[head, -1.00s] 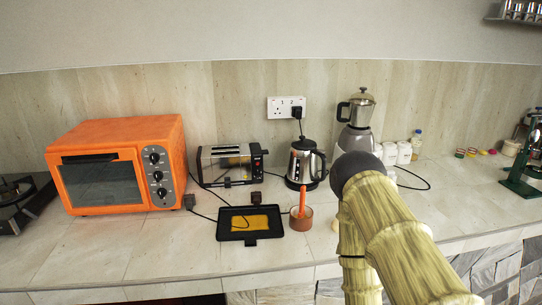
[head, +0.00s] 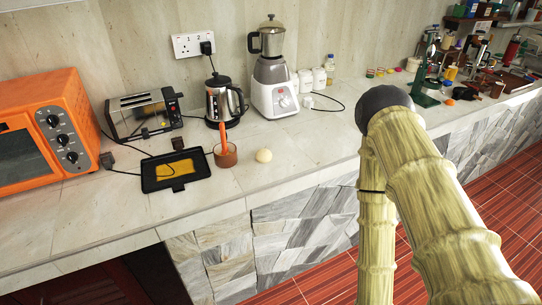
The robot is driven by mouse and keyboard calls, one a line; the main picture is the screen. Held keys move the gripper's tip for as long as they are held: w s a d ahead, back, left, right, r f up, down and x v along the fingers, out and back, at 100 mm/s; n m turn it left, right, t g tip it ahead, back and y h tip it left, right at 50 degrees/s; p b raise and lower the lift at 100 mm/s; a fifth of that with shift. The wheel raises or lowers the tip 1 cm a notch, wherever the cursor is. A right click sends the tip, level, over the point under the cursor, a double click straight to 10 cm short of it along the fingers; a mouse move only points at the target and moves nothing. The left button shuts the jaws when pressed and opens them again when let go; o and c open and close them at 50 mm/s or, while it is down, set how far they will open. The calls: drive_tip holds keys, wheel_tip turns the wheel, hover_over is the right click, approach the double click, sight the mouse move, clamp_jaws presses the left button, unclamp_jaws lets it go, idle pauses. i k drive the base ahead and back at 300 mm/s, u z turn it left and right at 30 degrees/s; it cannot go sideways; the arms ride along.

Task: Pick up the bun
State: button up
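A small round pale bun (head: 264,155) sits on the stone counter (head: 300,165) in the head view. It lies just right of a brown cup (head: 226,157) with an orange stick-like thing in it, and in front of the blender. Nothing covers the bun. My arm rises at the right of the picture, to the right of the bun and in front of the counter edge. The end of my gripper does not show, so its fingers and anything in them are hidden.
A black tray (head: 196,191) with a yellow slab lies left of the cup. A kettle (head: 222,103), a blender (head: 272,85), a toaster (head: 144,115) and an orange oven (head: 38,130) stand behind and left. Dark cables cross the counter. Bare counter lies right of the bun.

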sight(263, 155)
drive_tip(key=z, duration=1.5)
drive_tip(key=i, duration=0.65)
drive_tip(key=u, duration=1.4)
